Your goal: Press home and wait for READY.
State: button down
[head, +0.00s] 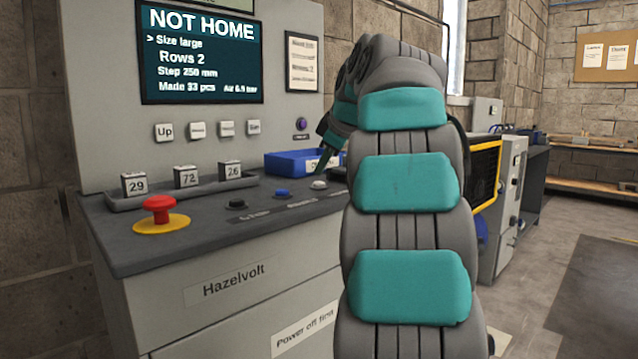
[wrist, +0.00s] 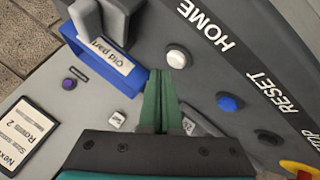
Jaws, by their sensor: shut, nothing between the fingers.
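The control panel's screen (head: 200,52) reads NOT HOME, with Size large, Rows 2, Step 250 mm and Made 33 pcs below. The whitish button (wrist: 178,57) sits beside the HOME label (wrist: 205,25) on the dark console top; it also shows in the head view (head: 319,184). The blue button (wrist: 229,102) is by RESET, and a black button (wrist: 269,137) is by a partly cut-off label. My gripper (wrist: 161,73) is shut and empty, its green fingertips close beside the whitish button. I cannot tell whether they touch it.
A blue bin (head: 285,163) stands at the console's back. A tray (head: 175,196) holds blocks marked 29, 72 and 26. A red mushroom button (head: 159,207) on a yellow disc is at the front left. Small keys (head: 164,131) sit below the screen. My arm hides the console's right end.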

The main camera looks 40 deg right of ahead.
aim_at(324, 183)
dwell(0.4)
jog(key=shift+f+b, duration=0.45)
jog(key=shift+b, duration=0.15)
jog(key=shift+f+b, duration=0.4)
jog(key=shift+b, duration=0.1)
dwell(0.6)
jog(key=shift+r, duration=0.1)
jog(key=shift+r+p, duration=0.55)
jog(key=shift+r, duration=0.35)
jog(key=shift+r+p, duration=1.9)
jog(key=shift+r, duration=0.55)
jog(key=shift+f, duration=0.1)
